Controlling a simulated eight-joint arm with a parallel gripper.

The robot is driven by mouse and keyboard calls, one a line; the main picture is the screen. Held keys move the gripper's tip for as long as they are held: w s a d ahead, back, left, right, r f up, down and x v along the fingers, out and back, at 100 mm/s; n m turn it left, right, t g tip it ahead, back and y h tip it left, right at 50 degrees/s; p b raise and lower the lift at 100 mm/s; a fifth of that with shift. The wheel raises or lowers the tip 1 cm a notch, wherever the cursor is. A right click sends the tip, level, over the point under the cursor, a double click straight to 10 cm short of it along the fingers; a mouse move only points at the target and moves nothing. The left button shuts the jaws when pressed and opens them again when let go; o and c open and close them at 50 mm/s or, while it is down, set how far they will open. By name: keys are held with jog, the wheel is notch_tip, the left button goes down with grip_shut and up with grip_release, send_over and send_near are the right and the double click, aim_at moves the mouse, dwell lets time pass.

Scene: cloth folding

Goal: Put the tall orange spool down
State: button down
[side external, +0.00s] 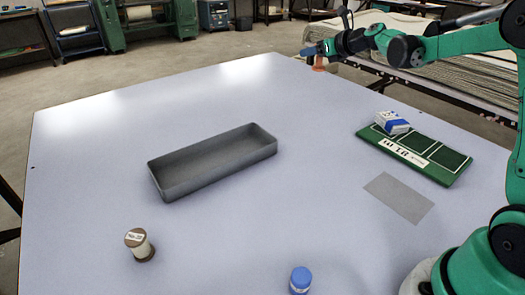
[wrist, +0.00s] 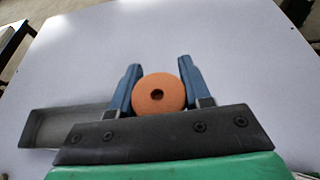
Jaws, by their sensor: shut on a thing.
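The tall orange spool (wrist: 159,94) is between the two blue fingers of my gripper (wrist: 160,84) in the wrist view. The gripper is shut on the spool. Whether the spool's lower end touches the table cannot be told.
An empty grey tray (side external: 163,190) lies mid-table. A cream spool (side external: 140,245) stands at front left, a blue-capped container (side external: 300,280) at the front. At right are a green board (side external: 440,165) with a blue-white box (side external: 392,122) on it and a grey rectangle (side external: 399,198). The table's far left is clear.

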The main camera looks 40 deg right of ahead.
jog(key=s+a+n+g+y, duration=0.25)
jog(key=a+n+y, duration=0.25)
jog(key=a, duration=0.7)
jog(key=s+a+n+g+y, duration=0.25)
jog(key=a+n+y, duration=0.25)
jog(key=a, duration=0.6)
jog(key=s+a+r+n+g+y, duration=0.1)
jog(key=s+a+n+g+y, duration=0.2)
jog(key=s+a+n+g, duration=1)
jog(key=f+m, duration=0.1)
jog(key=f, duration=0.5)
jog(key=s+a+f+m+t, duration=0.1)
jog(key=f, duration=0.6)
jog(key=s+f+m, duration=0.1)
jog(key=f, duration=0.5)
jog(key=shift+s+a+f+t, duration=0.2)
jog(key=shift+a+f+t, duration=0.1)
jog(key=shift+a+t, duration=0.1)
